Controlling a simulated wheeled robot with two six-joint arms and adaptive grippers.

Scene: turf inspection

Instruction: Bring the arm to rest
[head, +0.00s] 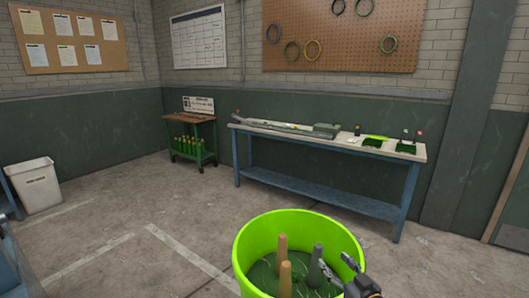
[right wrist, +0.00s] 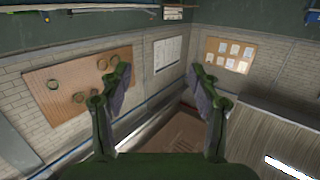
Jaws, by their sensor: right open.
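My right gripper (head: 335,262) shows at the bottom of the head view, over the right part of a lime-green bucket (head: 247,250). In the right wrist view the same gripper (right wrist: 156,76) has its two fingers wide apart with nothing between them. My left gripper is not in view.
A blue-legged workbench (head: 330,207) with trays and tools stands along the back wall. A green cart (head: 190,122) and a white bin (head: 36,188) are left. The floor between is clear.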

